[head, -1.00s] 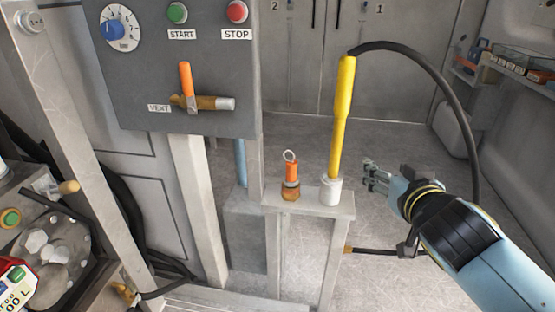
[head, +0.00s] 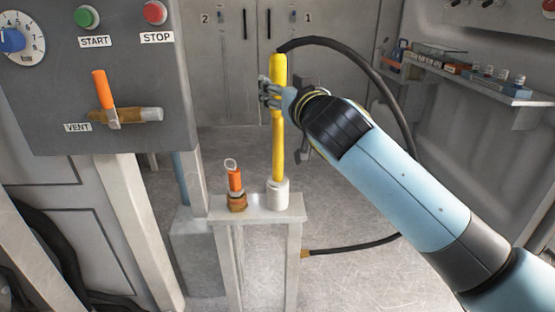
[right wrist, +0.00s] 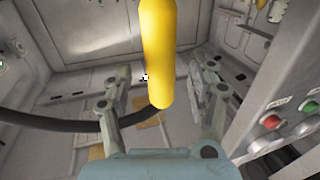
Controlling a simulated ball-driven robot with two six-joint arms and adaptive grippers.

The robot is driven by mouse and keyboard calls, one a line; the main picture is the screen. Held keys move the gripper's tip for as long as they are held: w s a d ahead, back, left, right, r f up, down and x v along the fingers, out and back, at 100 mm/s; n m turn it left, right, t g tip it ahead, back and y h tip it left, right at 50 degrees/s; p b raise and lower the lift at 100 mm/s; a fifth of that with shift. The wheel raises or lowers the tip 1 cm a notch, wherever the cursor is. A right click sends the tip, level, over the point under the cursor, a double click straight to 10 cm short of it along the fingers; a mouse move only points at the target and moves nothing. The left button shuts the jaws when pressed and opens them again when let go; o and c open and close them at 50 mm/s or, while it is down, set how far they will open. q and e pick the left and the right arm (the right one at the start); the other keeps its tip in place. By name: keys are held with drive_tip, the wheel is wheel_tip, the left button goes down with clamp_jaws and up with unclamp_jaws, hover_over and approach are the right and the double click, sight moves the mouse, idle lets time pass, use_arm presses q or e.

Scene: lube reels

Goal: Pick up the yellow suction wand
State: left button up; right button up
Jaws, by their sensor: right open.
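The yellow suction wand (head: 279,155) stands upright in a white holder (head: 278,194) on a small metal stand. A black hose (head: 375,75) runs from its top and curves down to the right. My right gripper (head: 268,93) is at the wand's upper half, partly hidden by the wand and my own wrist. In the right wrist view the right gripper (right wrist: 158,92) is open, with the wand (right wrist: 160,55) between its two spread fingers. I cannot tell whether either finger touches it. My left gripper is not in view.
An orange-handled plug with a ring (head: 235,182) stands left of the wand on the same stand (head: 258,208). A grey control panel (head: 100,70) with an orange vent lever (head: 104,90) is at the left. A loaded shelf (head: 490,88) is at the right.

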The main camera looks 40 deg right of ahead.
drive_tip(key=x, duration=0.2)
drive_tip(key=shift+w, duration=0.4)
clamp_jaws()
drive_tip(key=shift+r, duration=0.1)
